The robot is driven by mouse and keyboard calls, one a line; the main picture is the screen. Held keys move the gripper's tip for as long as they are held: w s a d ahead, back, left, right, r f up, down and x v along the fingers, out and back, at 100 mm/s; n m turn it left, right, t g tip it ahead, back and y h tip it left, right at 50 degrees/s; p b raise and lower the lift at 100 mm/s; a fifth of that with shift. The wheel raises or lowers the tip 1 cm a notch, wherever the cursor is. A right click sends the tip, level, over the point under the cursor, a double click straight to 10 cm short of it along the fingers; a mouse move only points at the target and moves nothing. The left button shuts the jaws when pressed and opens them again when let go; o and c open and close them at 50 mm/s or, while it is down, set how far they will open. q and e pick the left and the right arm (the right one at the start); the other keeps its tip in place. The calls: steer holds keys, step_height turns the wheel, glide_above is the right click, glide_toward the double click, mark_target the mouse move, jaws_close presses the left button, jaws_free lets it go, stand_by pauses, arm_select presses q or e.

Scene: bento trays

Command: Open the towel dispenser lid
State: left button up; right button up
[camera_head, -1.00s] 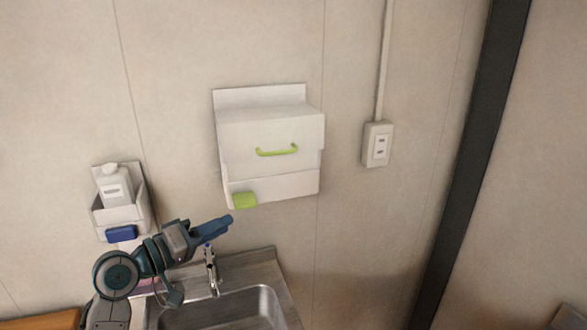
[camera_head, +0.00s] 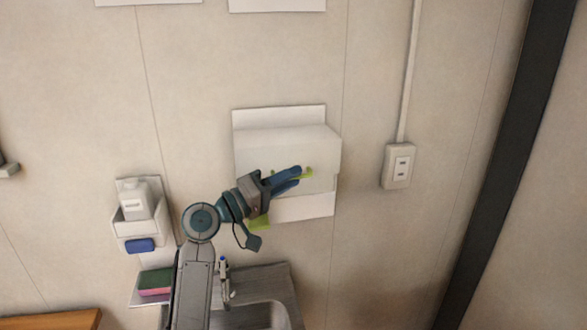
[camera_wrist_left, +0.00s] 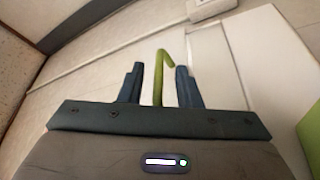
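The white towel dispenser (camera_head: 285,143) is mounted on the wall; its lid looks closed. Its green handle (camera_head: 308,173) is on the front of the lid, partly hidden behind my left gripper (camera_head: 298,174). In the left wrist view the green handle (camera_wrist_left: 160,72) stands between the two blue fingers of my left gripper (camera_wrist_left: 158,84), which are apart with gaps on both sides. A green patch (camera_head: 259,222) at the dispenser's lower left is partly covered by my arm. My right gripper is in neither view.
A wall outlet (camera_head: 398,166) with a conduit is right of the dispenser. A holder with a white bottle (camera_head: 133,203) hangs at the left. Below are a sink (camera_head: 255,316), a faucet and a pink-and-green sponge (camera_head: 156,282).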

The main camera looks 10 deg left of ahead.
arm_select(q)
steer(key=shift+w+d+r, duration=0.15)
steer(key=shift+w+d, duration=0.1)
steer(key=shift+d, duration=0.15)
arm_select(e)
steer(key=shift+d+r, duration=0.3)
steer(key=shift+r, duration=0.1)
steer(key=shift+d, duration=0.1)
arm_select(q)
jaws_close()
steer(key=m+b, duration=0.1)
steer(key=b, duration=0.1)
steer(key=f+m+b, duration=0.1)
steer(key=b, duration=0.2)
steer(key=m+h+b, duration=0.1)
steer(key=b, duration=0.1)
steer(key=shift+s+d+f+g, duration=0.1)
steer(key=shift+s+f+g, duration=0.05)
steer(key=shift+f+g, duration=0.15)
steer(key=shift+r+m+b, duration=0.2)
steer(key=shift+m+b, duration=0.1)
steer(key=shift+b, duration=0.4)
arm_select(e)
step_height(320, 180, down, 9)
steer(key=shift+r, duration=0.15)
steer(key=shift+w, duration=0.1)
